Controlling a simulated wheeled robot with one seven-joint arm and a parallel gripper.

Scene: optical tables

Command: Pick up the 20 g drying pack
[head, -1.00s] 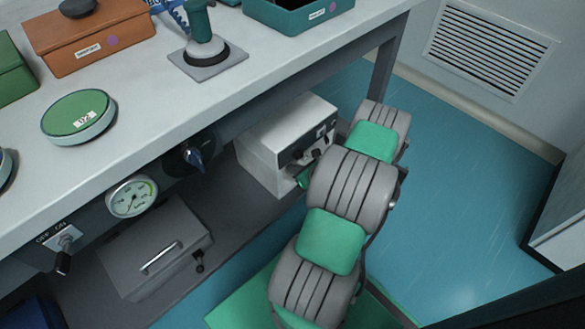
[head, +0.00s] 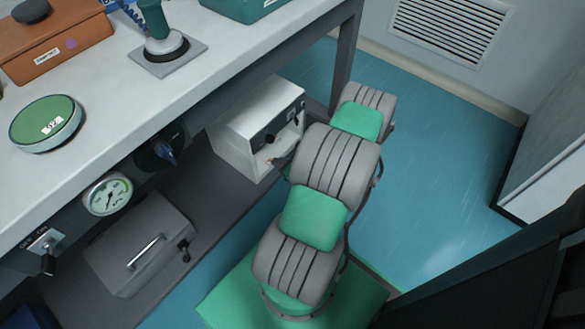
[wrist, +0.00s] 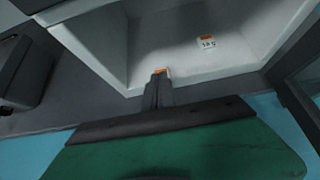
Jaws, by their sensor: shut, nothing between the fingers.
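A white cabinet (head: 235,140) stands on the shelf under the table, with an opening low in its front. The wrist view shows its pale interior (wrist: 160,35). Inside lies a small white pack with an orange top (wrist: 208,41); its printed weight is too small to read surely. A second small orange-and-white pack (wrist: 161,71) shows just past my fingertips, partly hidden by them. I cannot tell which is the 20 g pack. My gripper (wrist: 158,82) is shut and empty at the cabinet's opening. In the head view my arm mostly hides it.
A grey panel or frame (wrist: 300,95) stands close at the right of the opening. A grey case (head: 140,245) is on the same shelf. The tabletop (head: 110,85) above holds a green round dish (head: 46,122) and a brown box (head: 60,45). Blue floor (head: 430,160) is clear at right.

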